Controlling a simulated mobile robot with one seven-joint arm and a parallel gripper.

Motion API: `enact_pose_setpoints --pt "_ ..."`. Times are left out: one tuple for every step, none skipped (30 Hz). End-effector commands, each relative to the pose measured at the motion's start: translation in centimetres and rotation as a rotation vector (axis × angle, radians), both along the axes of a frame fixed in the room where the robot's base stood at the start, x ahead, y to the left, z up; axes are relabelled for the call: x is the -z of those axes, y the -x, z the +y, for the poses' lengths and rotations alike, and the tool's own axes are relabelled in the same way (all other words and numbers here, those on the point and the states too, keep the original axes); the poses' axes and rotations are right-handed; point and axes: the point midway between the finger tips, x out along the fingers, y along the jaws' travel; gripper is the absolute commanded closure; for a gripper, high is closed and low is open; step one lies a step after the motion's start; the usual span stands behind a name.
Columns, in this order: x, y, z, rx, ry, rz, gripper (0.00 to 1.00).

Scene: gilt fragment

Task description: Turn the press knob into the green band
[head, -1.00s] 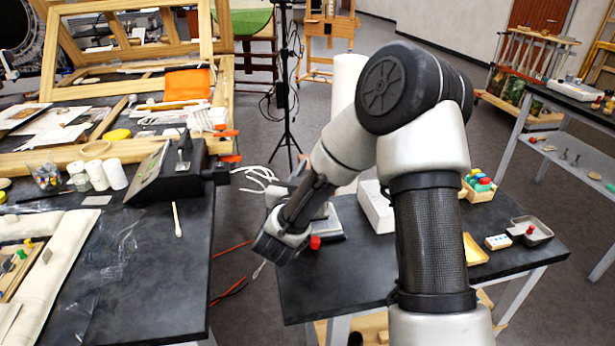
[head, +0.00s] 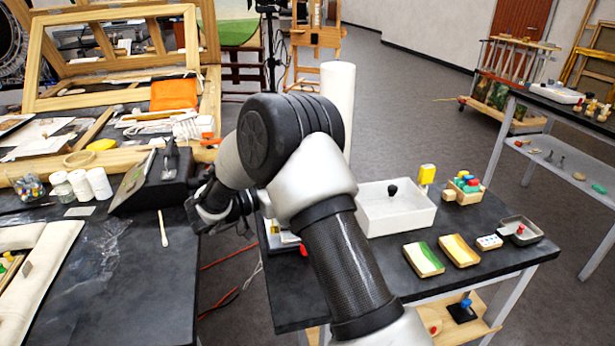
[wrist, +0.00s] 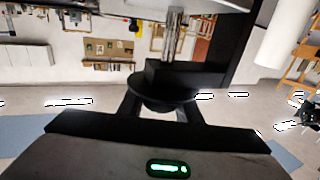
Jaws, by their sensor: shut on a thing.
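The press (head: 150,190), a dark box with a slanted panel and a metal upright, stands on the right edge of the left table. My gripper (head: 194,208) is at its right side, partly hidden by my own arm. In the wrist view, my gripper (wrist: 160,108) has its fingers on both sides of a black round knob (wrist: 160,92) and is shut on it. A dark block and a shiny metal shaft show just above the knob. I cannot make out the green band or a pointer in either view.
Left of the press are white jars (head: 80,186), with a wooden stick (head: 163,228) in front. A floor gap separates the tables.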

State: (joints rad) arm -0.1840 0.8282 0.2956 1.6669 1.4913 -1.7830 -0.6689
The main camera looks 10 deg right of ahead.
Motion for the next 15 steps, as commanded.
enact_pose_setpoints --pt "-0.06 0.0 -0.02 0.015 0.001 0.0 0.92" --pt "-0.06 0.03 -0.02 0.022 0.002 -0.001 0.92" --pt "-0.06 0.06 -0.03 0.031 0.002 -0.002 0.92" --pt "-0.04 0.1 -0.03 0.037 0.001 0.0 0.92" --pt "-0.02 0.12 -0.04 0.042 0.001 0.0 0.92" --pt "-0.01 0.15 -0.06 0.047 0.001 0.0 0.92" --pt "-0.01 0.16 -0.06 0.049 0.001 0.0 0.92" --pt "0.0 0.16 -0.08 0.051 0.001 0.0 0.92" --pt "-0.01 0.17 -0.09 0.054 0.001 0.0 0.92" --pt "0.0 0.18 -0.1 0.055 0.001 0.0 0.92" --pt "-0.01 0.17 -0.11 0.055 0.002 -0.001 0.92" --pt "-0.01 0.18 -0.12 0.056 0.002 -0.001 0.92" --pt "-0.01 0.18 -0.12 0.056 0.002 -0.001 0.92" --pt "-0.01 0.18 -0.13 0.056 0.002 -0.001 0.92" --pt "0.0 0.19 -0.14 0.056 0.002 -0.001 0.92"
